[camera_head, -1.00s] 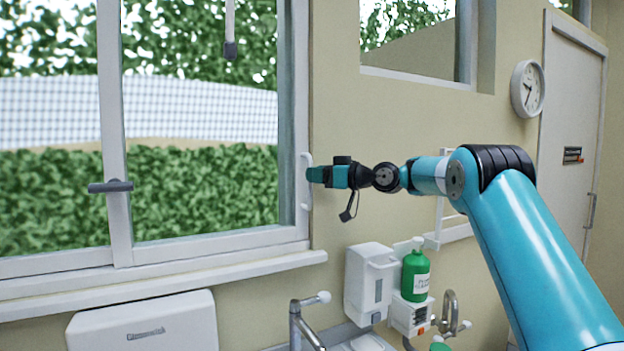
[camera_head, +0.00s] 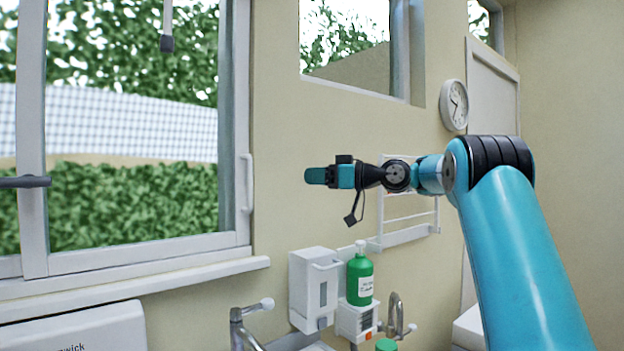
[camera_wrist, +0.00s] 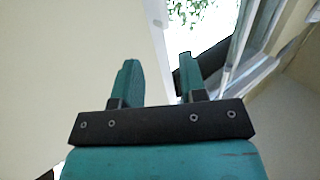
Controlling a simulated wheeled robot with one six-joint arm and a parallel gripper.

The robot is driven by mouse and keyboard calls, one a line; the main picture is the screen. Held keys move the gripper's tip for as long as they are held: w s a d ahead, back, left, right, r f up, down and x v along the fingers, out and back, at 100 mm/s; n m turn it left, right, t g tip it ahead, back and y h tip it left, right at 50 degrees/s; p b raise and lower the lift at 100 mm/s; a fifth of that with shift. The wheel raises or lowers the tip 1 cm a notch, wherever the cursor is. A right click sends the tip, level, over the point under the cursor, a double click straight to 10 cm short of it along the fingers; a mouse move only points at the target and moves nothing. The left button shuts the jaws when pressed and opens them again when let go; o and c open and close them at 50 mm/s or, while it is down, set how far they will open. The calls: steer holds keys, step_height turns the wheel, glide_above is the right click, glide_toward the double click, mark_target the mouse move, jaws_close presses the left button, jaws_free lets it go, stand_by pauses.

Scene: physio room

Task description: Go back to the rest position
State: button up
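My gripper (camera_head: 316,176) is held out to the left in the head view, in front of the beige wall and clear of the window handle (camera_head: 246,184). In the wrist view, the two teal fingers of my gripper (camera_wrist: 160,82) stand apart with nothing between them. The window (camera_head: 130,125) is at the left, with its white frame and a dark lever on the left upright.
Below the arm are a white dispenser (camera_head: 314,290), a green pump bottle (camera_head: 359,278) and a tap (camera_head: 243,325). A white wall rack (camera_head: 408,236) is behind the arm. A clock (camera_head: 454,105) and a door (camera_head: 490,90) are to the right.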

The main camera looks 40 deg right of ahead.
stand_by(0.3)
steer(key=s+a+f+g+h, duration=0.1)
steer(key=s+a+f+g, duration=0.15)
steer(key=a, duration=0.55)
steer(key=s+a+f+g, duration=0.2)
steer(key=s+a+f, duration=0.15)
steer(key=a, duration=0.45)
steer(key=s+a+f+g+h, duration=0.1)
steer(key=s+a+f+g, duration=0.2)
steer(key=a, duration=0.6)
steer(key=s+a+f+g+h, duration=0.1)
steer(key=s+f+g, duration=0.1)
steer(key=s+f, duration=0.3)
steer(key=s+a+f+g+h, duration=0.2)
steer(key=s+f, duration=0.3)
steer(key=s, duration=0.8)
steer(key=s+a+f+g+h, duration=0.1)
steer(key=s+a+f+g, duration=0.1)
steer(key=s+f, duration=0.3)
steer(key=s+g, duration=0.1)
steer(key=s, duration=0.3)
steer(key=shift+a+f, duration=0.15)
steer(key=shift+f, duration=0.25)
